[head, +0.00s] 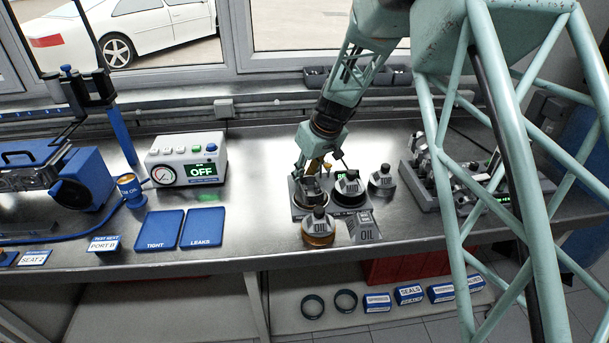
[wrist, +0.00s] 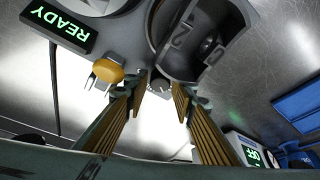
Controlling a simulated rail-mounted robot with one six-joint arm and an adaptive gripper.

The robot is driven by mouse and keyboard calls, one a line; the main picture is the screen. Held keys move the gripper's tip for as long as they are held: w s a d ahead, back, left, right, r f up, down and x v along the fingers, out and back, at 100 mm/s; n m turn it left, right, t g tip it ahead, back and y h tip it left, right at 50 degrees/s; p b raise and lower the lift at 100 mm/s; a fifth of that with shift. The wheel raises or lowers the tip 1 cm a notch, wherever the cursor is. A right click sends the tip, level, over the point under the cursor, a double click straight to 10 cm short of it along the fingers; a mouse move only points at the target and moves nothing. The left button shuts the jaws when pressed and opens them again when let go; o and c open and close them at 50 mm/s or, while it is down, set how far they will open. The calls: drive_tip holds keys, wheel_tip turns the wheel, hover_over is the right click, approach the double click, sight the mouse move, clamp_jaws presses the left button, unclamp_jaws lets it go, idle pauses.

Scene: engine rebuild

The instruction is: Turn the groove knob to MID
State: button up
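My gripper (wrist: 160,92) is open in the wrist view, its two ribbed fingers apart. A small grey knob (wrist: 159,84), apparently the groove knob, shows between the fingertips; I cannot tell whether they touch it or which setting it points to. It sits on the edge of a grey station beside a yellow button (wrist: 105,72) and a display reading READY (wrist: 58,27). A round dark-bored part (wrist: 200,42) stands on the station just beyond the knob. In the head view my gripper (head: 316,168) is low over the station (head: 298,209), and the arm hides the knob.
Dark-based pieces marked MID (head: 349,186), TOP (head: 383,180) and OIL (head: 319,226) stand close by on the steel bench. A tester reading OFF (head: 187,158) and blue trays marked TIGHT (head: 160,230) and LEAKS (head: 202,228) lie left. A grey fixture (head: 425,180) stands right.

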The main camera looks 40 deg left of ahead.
drive_tip(key=shift+c, duration=0.7)
drive_tip(key=c, duration=0.4)
drive_tip(key=shift+s+r+m+t+p, duration=0.1)
drive_tip(key=shift+m+t+p, duration=0.3)
drive_tip(key=shift+m+p, duration=1.25)
drive_tip(key=shift+a+m+t+h+p, duration=0.1)
drive_tip(key=shift+m+t+h+p, duration=0.55)
drive_tip(key=shift+p, duration=1.7)
drive_tip(key=shift+m+b, duration=0.4)
drive_tip(key=shift+m, duration=0.4)
drive_tip(key=shift+s+m+h+b, duration=0.1)
drive_tip(key=shift+m+h+b, duration=0.15)
drive_tip(key=shift+m+b, duration=1.05)
drive_tip(key=shift+n+b, duration=0.45)
drive_tip(key=shift+n, duration=0.05)
drive_tip(key=o, duration=0.5)
